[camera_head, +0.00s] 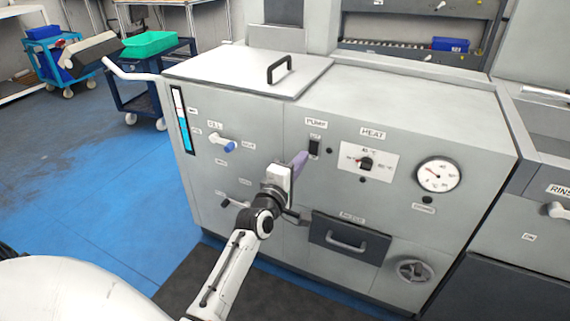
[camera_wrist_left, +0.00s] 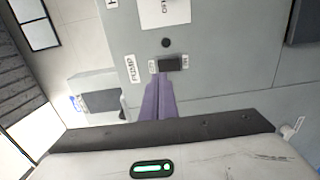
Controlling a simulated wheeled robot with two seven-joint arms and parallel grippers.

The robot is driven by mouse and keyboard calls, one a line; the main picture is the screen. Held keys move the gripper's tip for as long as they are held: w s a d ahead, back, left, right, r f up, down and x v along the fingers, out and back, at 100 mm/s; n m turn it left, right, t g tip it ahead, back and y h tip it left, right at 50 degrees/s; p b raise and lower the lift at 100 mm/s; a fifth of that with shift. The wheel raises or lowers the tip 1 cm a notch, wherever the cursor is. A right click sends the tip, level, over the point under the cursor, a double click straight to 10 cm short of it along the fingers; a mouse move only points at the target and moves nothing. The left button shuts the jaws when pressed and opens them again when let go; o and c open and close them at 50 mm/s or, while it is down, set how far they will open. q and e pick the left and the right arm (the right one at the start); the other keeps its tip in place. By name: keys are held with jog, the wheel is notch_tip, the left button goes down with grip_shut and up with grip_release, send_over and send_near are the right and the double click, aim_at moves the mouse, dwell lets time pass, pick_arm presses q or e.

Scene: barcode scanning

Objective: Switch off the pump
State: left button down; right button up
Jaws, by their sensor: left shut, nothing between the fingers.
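The pump switch (camera_head: 314,146) is a small black rocker under the PUMP label on the grey machine's front panel. It also shows in the left wrist view (camera_wrist_left: 171,64), beside the PUMP label (camera_wrist_left: 131,69). My left gripper (camera_head: 302,157) has purple fingers that are shut and empty. Its fingertips (camera_wrist_left: 160,78) are right at the edge of the switch; I cannot tell whether they touch it. Which way the rocker is set is too small to tell. My right gripper is not in view.
Right of the switch are the HEAT dial (camera_head: 365,163) and a round gauge (camera_head: 437,175). A blue-handled fill valve (camera_head: 229,147) sits to the left. Below are a dark drawer (camera_head: 348,240) and a handwheel (camera_head: 414,269). Carts (camera_head: 150,85) stand on the blue floor at the back left.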

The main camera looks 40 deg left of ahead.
pick_arm(q)
jog(key=p+v, duration=0.3)
jog(key=v, duration=0.4)
jog(key=shift+s+r, duration=0.2)
jog(key=shift+s, duration=0.15)
jog(key=shift+d, duration=0.1)
jog(key=s+d+f+m+g+h+p, duration=0.1)
jog(key=s+d+f+m+g+h, duration=0.2)
jog(key=s+d+f+m, duration=0.6)
jog(key=s+d+f+m+g+h+p, duration=0.1)
jog(key=s+d+f+m+g+h, duration=0.2)
jog(key=s+d+f+m, duration=0.6)
jog(key=s+d+m+g, duration=0.2)
jog(key=s+m, duration=0.2)
jog(key=s, duration=0.2)
jog(key=shift+s+d+m+g+h, duration=0.2)
jog(key=shift+d+m+g+h, duration=0.1)
jog(key=shift+m+g, duration=0.1)
